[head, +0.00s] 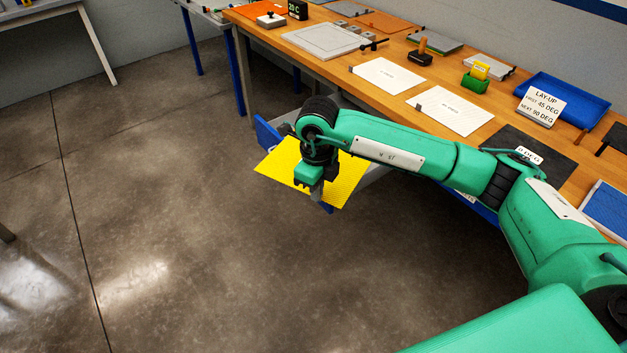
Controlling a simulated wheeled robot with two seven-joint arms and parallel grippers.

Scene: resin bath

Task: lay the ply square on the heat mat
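The ply square appears as a thin yellow textured sheet (345,180), tilted in the picture, over an open blue-fronted drawer (268,133) at the bench front. My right gripper (317,190) points down at the middle of the sheet and seems shut on it; its fingers partly hide the contact. The sheet reaches out past the drawer front. No mat is readably labelled as the heat mat. An orange mat (385,21) lies at the back of the bench, and a dark mat (520,141) lies at right, partly behind my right arm. My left gripper is out of view.
The wooden bench (395,48) also holds a pale square plate (318,40), a "20 C" display (297,9), two white sheets (387,76), a green holder (475,82), a lay-up sign (541,104) and a blue tray (565,97).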

